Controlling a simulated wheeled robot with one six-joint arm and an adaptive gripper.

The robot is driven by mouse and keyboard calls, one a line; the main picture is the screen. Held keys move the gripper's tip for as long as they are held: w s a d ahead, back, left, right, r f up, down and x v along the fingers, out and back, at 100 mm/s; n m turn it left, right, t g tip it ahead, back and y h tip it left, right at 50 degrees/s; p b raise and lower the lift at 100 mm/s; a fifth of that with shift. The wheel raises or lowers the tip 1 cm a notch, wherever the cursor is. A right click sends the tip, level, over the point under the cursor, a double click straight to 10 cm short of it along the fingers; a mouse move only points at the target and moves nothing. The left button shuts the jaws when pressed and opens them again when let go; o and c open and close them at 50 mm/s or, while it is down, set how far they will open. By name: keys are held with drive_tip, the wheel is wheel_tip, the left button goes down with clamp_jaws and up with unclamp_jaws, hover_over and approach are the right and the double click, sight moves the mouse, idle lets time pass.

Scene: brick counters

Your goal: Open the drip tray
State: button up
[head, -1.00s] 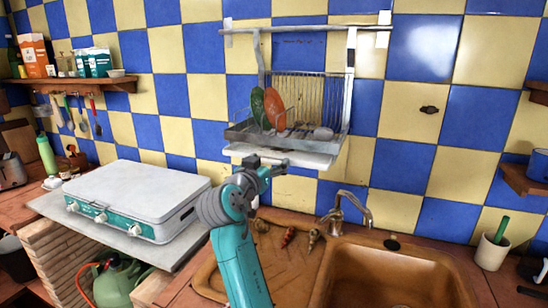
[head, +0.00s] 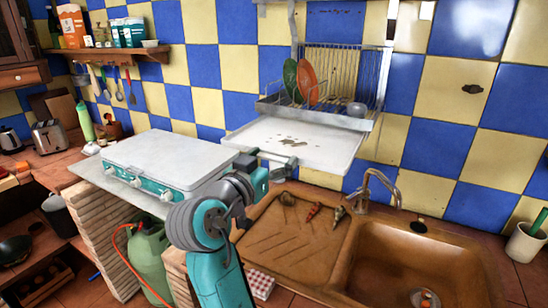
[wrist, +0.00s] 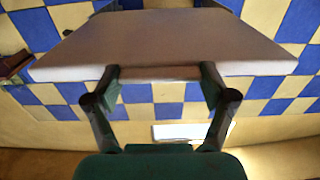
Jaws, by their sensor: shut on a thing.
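The drip tray (head: 322,153) is a flat white tray under the wall-mounted dish rack (head: 345,75). It sticks well out from beneath the rack toward me, with dark marks on its surface. My gripper (head: 275,160) is shut on the tray's front edge in the head view. In the wrist view the tray (wrist: 180,42) spans the top, seen from below, and my gripper (wrist: 160,73) has its two fingers at its near edge. The exact finger contact is hard to see there.
A green plate (head: 290,77) and an orange plate (head: 307,80) stand in the rack. Below are a brown sink (head: 400,265) with a curved tap (head: 375,185) and small items on the drainboard. A white-lidded stove (head: 165,155) stands to the left.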

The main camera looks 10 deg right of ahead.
drive_tip(key=o, duration=1.5)
drive_tip(key=shift+o, duration=0.2)
drive_tip(key=v, duration=1.2)
